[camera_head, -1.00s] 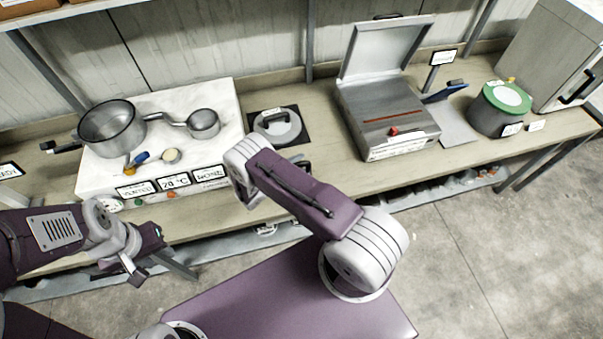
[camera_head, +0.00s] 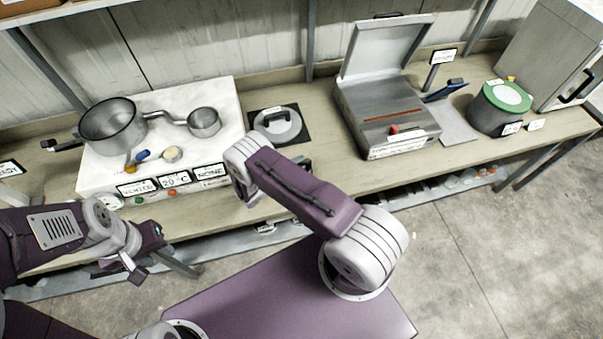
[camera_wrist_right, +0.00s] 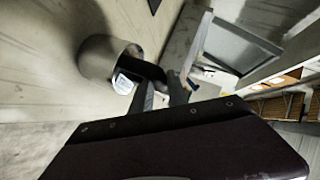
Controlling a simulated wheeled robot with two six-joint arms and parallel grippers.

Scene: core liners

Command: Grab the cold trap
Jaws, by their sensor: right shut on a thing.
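A grey rounded vessel with a white label (camera_wrist_right: 98,58) shows in the right wrist view, with a dark bar-like handle (camera_wrist_right: 146,68) reaching toward my fingers. It looks like the cold trap, though no name on it can be read. My right gripper (camera_wrist_right: 165,90) is shut on the dark handle. In the head view my right arm hides the right fingers and what they hold; only a small grey part shows beside the forearm. My left gripper (camera_head: 148,252) is open and empty, in front of the bench at the lower left.
A white hotplate unit (camera_head: 100,175) bears a pot (camera_head: 112,122) and a smaller pan (camera_head: 203,122). A round lid (camera_head: 277,125) lies on a black mat. A metal box with raised lid (camera_head: 388,110), a stand, and a green-lidded canister (camera_head: 497,112) stand to the right.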

